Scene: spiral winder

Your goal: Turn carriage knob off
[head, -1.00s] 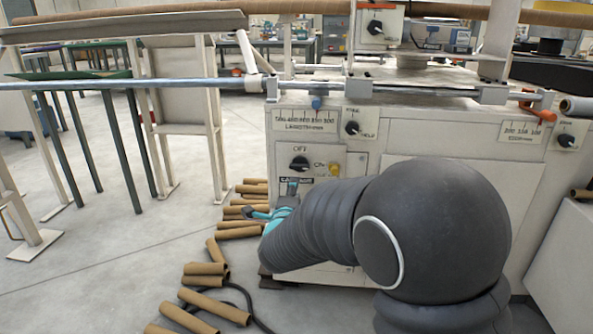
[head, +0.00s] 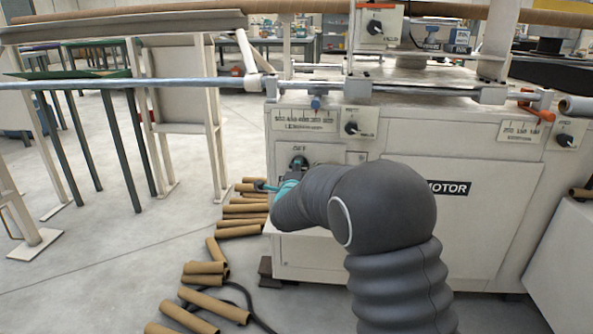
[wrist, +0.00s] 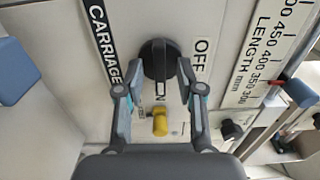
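The black carriage knob (wrist: 158,60) sits on the pale panel between the CARRIAGE label (wrist: 100,45) and the OFF mark (wrist: 201,58). Its grip ridge runs up and down in the wrist view, with the lower end towards the partly covered ON mark (wrist: 160,90). In the head view the knob (head: 299,162) shows just above my gripper (head: 291,178). In the wrist view my gripper (wrist: 155,85) is open, one finger on each side of the knob. I cannot tell whether the fingers touch it.
Cardboard tubes (head: 215,305) lie on the floor at left.

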